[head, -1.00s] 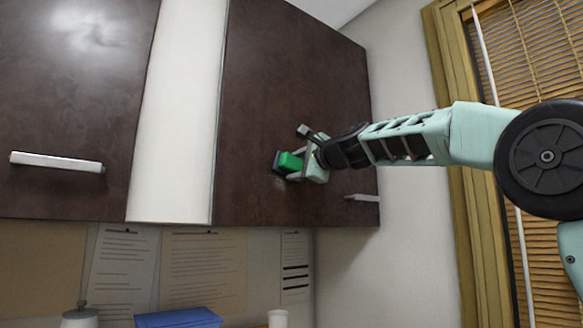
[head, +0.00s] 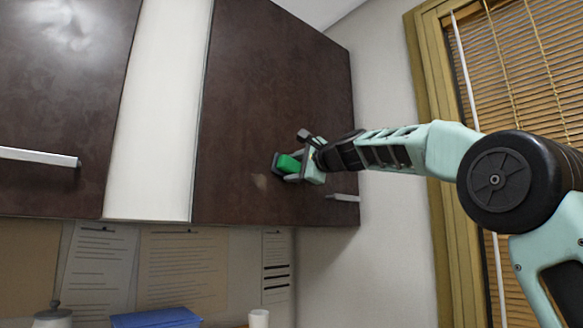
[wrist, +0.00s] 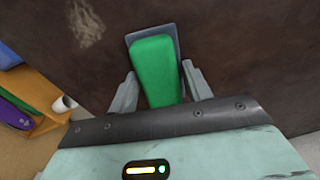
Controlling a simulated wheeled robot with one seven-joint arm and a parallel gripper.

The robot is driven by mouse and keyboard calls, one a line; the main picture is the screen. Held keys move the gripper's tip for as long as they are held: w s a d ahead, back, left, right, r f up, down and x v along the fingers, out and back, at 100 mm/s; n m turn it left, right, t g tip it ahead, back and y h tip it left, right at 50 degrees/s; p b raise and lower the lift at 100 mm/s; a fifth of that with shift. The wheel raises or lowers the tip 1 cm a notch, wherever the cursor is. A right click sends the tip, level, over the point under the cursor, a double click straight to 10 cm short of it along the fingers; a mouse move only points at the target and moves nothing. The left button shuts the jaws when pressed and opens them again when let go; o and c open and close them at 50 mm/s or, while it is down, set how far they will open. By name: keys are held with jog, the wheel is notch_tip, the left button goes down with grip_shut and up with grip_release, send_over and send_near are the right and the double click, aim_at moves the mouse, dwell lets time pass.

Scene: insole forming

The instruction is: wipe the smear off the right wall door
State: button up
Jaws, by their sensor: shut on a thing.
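The right wall door (head: 265,80) is a dark brown cabinet door with a pale handle (head: 343,197) at its lower right. A faint tan smear (head: 262,181) is on its lower part; it shows as a pale scuffed patch at the upper left of the wrist view (wrist: 85,22). My gripper (wrist: 163,88) is shut on a green block with a grey pad (wrist: 156,62), also seen in the head view (head: 288,164). The pad is at or close to the door face, right of and slightly above the smear; I cannot tell whether it touches.
A left wall door (head: 60,110) with a long handle (head: 38,157) is beyond a white panel (head: 158,110). Below are pinned papers (head: 185,270), a blue object (head: 155,318) and a white cup (head: 259,319). A window with blinds (head: 520,80) is at the right.

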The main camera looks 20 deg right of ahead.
jog(key=shift+d+f, duration=0.15)
jog(key=shift+s+d+b, duration=0.1)
jog(key=shift+s+b, duration=0.15)
jog(key=shift+b, duration=0.15)
jog(key=shift+b+v, duration=0.8)
jog(key=shift+v, duration=0.45)
jog(key=shift+b+v, duration=0.65)
jog(key=shift+v, duration=0.7)
jog(key=shift+s, duration=0.15)
jog(key=b+v, duration=0.1)
jog(key=v, duration=0.1)
jog(key=shift+s+d+b, duration=0.1)
jog(key=shift+s+b, duration=0.2)
jog(key=shift+s, duration=0.1)
